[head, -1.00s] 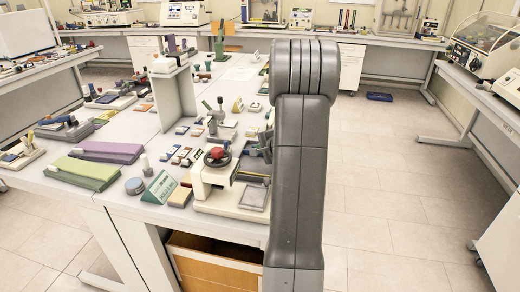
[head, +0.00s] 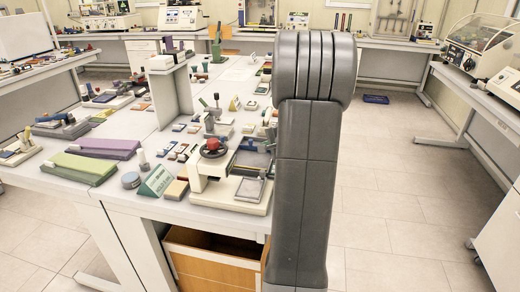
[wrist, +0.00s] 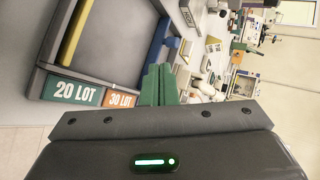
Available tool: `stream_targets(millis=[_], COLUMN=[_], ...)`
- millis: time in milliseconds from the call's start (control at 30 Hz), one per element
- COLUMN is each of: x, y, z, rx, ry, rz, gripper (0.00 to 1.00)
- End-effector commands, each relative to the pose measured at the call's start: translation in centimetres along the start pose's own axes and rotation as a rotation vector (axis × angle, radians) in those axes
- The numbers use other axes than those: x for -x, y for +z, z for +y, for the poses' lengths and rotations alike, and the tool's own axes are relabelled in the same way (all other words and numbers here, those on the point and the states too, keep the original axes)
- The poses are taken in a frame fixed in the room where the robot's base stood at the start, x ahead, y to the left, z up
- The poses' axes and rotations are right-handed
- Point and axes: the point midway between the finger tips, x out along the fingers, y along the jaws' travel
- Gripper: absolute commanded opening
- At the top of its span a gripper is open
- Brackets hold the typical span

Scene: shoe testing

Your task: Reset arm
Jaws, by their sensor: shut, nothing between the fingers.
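My gripper (wrist: 159,86) shows in the wrist view as two green fingers pressed together, shut and empty. In the head view my grey arm stands upright right of centre, and my gripper is hidden behind it. In the wrist view the fingertips overlap the right edge of a dark tray (wrist: 50,84); I cannot tell whether they touch it. The tray carries a green "20 LOT" label (wrist: 77,92) and an orange "30 LOT" label (wrist: 119,98). A yellow strip (wrist: 72,35) and a blue piece (wrist: 160,42) lie along its sides.
A cream device with a red knob (head: 213,144) stands at the bench's near corner, left of my arm. A green-topped block (head: 78,166) and a purple-topped block (head: 105,146) lie left.

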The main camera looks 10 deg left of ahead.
Motion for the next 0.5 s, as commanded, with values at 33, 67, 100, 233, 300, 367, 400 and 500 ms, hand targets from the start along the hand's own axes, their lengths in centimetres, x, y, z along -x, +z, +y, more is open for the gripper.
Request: stream_targets(millis=[33, 67, 100, 233, 300, 367, 400, 500], x=[1.1, 1.6, 2.4, 4.4, 5.2, 5.7, 5.9, 6.3], y=[-0.1, 0.0, -0.1, -0.1, -0.1, -0.1, -0.1, -0.1], z=[0.1, 0.1, 0.0, 0.1, 0.0, 0.0, 0.1, 0.1], rx=[0.000, 0.000, 0.001, 0.000, 0.001, 0.000, -0.001, -0.001], ry=[-0.002, -0.001, -0.001, -0.001, -0.001, -0.001, 0.000, 0.001], rz=[0.002, 0.002, 0.003, 0.002, 0.002, 0.001, 0.001, 0.001], gripper=[0.00, 0.00, 0.00, 0.00, 0.00, 0.00, 0.00, 0.00])
